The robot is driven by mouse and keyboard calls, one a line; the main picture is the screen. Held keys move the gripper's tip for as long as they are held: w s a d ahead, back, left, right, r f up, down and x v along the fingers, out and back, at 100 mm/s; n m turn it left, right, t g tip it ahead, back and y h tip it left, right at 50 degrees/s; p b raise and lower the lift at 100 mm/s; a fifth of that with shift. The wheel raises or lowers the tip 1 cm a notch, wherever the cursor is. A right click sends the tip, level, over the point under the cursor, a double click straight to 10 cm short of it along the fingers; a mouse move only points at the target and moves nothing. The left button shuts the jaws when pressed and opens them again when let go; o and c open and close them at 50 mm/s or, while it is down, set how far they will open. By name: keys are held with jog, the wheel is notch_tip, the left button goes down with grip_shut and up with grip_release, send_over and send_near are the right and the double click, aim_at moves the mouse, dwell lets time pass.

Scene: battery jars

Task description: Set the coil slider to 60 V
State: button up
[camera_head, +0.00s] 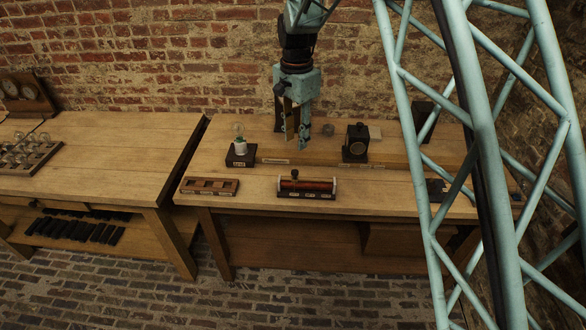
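The coil (318,188) is a dark red-brown cylinder between light end pieces on a dark base, lying near the front edge of the right-hand table. Its slider (295,175) is a small dark knob on top, left of the coil's middle. A pale label is on the base front, too small to read, so the voltage setting cannot be told. My gripper (293,135) points down behind the coil, over the back part of the table, apart from the slider. Its fingers look spread with a gap between them, and I see nothing held.
A bulb on a dark base (241,153) stands left of my gripper, and a dark boxed meter (356,143) stands right. A low wooden rack (209,186) lies left of the coil. A light-blue lattice column blocks the right side. Another table (100,150) stands left.

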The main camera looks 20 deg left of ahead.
aim_at(295, 171)
jog(key=shift+a+f, duration=0.1)
jog(key=shift+a, duration=0.05)
jog(key=shift+f, duration=0.15)
jog(key=shift+f+b, duration=0.4)
jog(key=shift+f, duration=6.35)
jog(key=shift+c, duration=0.9)
grip_shut()
